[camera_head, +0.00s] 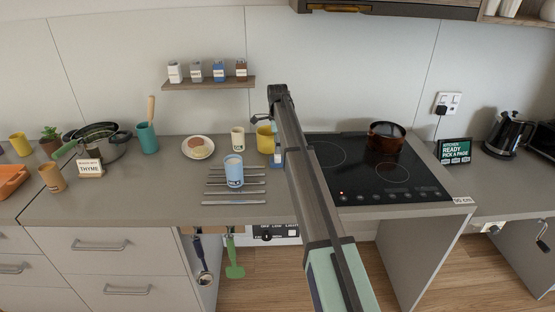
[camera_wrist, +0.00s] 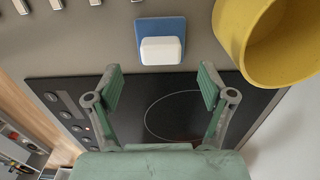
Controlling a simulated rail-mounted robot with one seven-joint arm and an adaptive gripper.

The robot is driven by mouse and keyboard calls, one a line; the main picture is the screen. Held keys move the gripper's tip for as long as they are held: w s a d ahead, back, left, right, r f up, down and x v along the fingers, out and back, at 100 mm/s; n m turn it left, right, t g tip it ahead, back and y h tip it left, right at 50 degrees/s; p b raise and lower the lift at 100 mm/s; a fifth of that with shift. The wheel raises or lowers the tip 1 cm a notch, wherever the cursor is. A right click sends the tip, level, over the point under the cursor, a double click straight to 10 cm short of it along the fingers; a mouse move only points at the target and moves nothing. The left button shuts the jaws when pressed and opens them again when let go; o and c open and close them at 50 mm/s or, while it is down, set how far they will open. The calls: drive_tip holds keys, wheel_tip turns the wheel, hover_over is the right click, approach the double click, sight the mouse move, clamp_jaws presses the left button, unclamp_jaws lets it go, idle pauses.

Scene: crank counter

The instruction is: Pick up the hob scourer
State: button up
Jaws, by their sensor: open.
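The hob scourer, which I take to be the white block on a blue base (camera_wrist: 161,42), lies on the grey counter beside the hob in the wrist view. My gripper (camera_wrist: 160,86) is open and empty. In the wrist view its two fingers are spread left and right, and the scourer lies beyond the fingertips, roughly centred between them. In the head view I cannot make out the fingers clearly.
A yellow mug (camera_wrist: 262,45) stands close to the scourer's right in the wrist view and shows in the head view (camera_head: 264,139). A blue cup (camera_head: 233,172) stands on metal bars. The black hob (camera_head: 350,165) bears a brown pot (camera_head: 385,138).

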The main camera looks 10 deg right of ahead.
drive_tip(key=shift+f+p, duration=1.15)
drive_tip(key=shift+f, duration=1.55)
drive_tip(key=c, duration=1.4)
drive_tip(key=shift+o, duration=0.2)
wheel_tip(320, 180, up, 20)
drive_tip(key=b, duration=0.4)
drive_tip(key=shift+b, duration=0.4)
drive_tip(key=shift+o, duration=1.2)
